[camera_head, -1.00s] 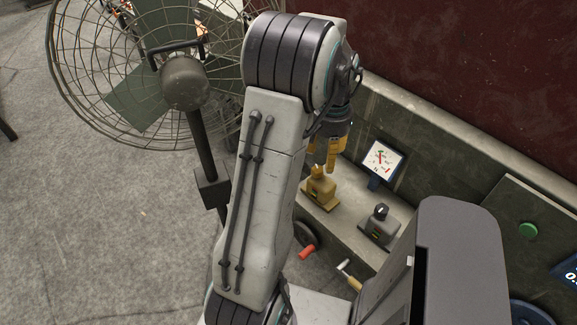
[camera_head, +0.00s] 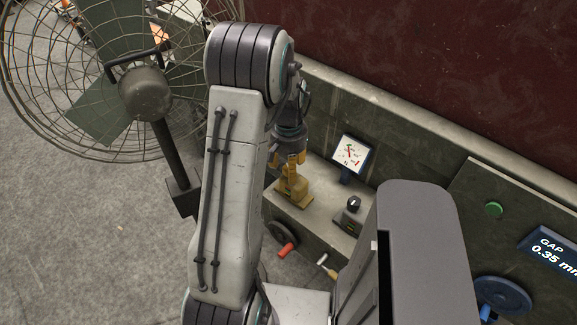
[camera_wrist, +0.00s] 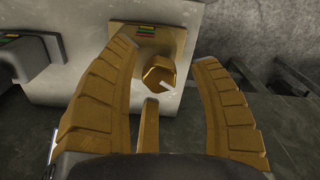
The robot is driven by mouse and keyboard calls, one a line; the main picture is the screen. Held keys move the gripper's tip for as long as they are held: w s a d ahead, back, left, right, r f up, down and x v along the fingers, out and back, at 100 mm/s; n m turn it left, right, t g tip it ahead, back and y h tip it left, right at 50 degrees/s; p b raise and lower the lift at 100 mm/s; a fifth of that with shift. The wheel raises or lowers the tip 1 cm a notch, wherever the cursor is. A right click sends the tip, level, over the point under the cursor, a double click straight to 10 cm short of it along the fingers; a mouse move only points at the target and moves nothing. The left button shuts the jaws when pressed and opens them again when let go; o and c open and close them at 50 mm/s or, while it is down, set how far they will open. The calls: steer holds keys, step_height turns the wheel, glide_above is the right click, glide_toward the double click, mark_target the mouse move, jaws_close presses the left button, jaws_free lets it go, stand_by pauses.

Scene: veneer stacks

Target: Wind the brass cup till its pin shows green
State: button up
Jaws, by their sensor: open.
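The brass cup (camera_wrist: 160,74) is a gold, six-sided piece on a brass mount (camera_wrist: 176,40) in the wrist view. A pale bar lies at its near edge. A small striped strip (camera_wrist: 147,30) with red and green shows on the mount; I cannot tell what the pin shows. My gripper (camera_wrist: 166,52) is open, its two ribbed fingers to the left and right of the cup, with visible gaps. A short brass-coloured bar stands low between them. In the head view the brass mount (camera_head: 293,190) sits on the ledge, just below my gripper (camera_head: 290,158), which partly hides it.
A grey knob unit (camera_head: 350,215) and a white dial (camera_head: 350,153) stand right of the mount. A caged fan (camera_head: 145,95) is at the left. A red-handled crank (camera_head: 287,249) is below.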

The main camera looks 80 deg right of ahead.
steer(key=shift+f, duration=0.2)
jaws_close()
steer(key=shift+f+m+b, duration=0.15)
steer(key=shift+m+b, duration=0.4)
steer(key=shift+m, duration=0.25)
steer(key=shift+a+m+b, duration=0.1)
steer(key=shift+m+b, duration=0.3)
steer(key=shift+m, duration=0.8)
jaws_free()
steer(key=shift+r, duration=0.3)
